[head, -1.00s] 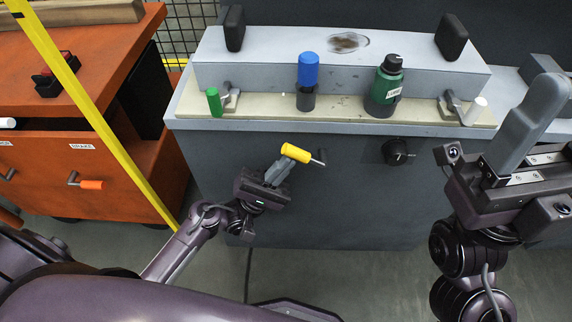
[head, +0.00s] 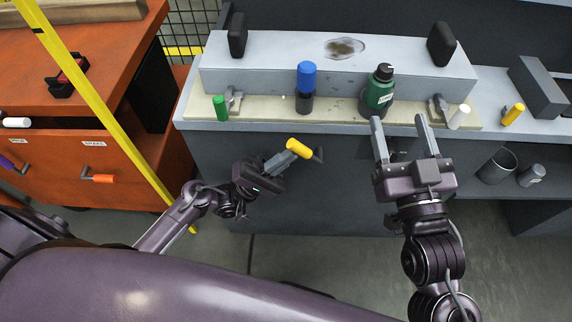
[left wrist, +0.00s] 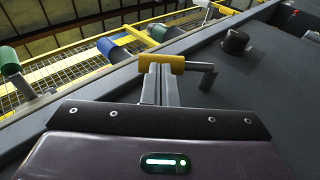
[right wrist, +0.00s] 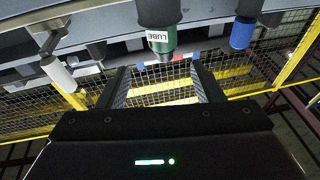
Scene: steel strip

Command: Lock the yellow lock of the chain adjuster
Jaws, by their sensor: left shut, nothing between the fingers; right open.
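The yellow lock handle (head: 299,148) sits on a grey crank lever on the front face of the grey bench, and it also shows in the left wrist view (left wrist: 162,63). My left gripper (head: 278,162) is shut and empty, with its fingertips at the yellow handle. In the left wrist view the fingertips (left wrist: 160,85) end right at the handle, and I cannot tell whether they touch it. My right gripper (head: 400,124) is open and empty before the bench's front edge, below the green bottle. In the right wrist view its fingers (right wrist: 160,75) are spread apart.
Another yellow handle (head: 513,114) is farther right. A black knob (left wrist: 235,42) sticks out of the front face. An orange cabinet (head: 105,150) stands left.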

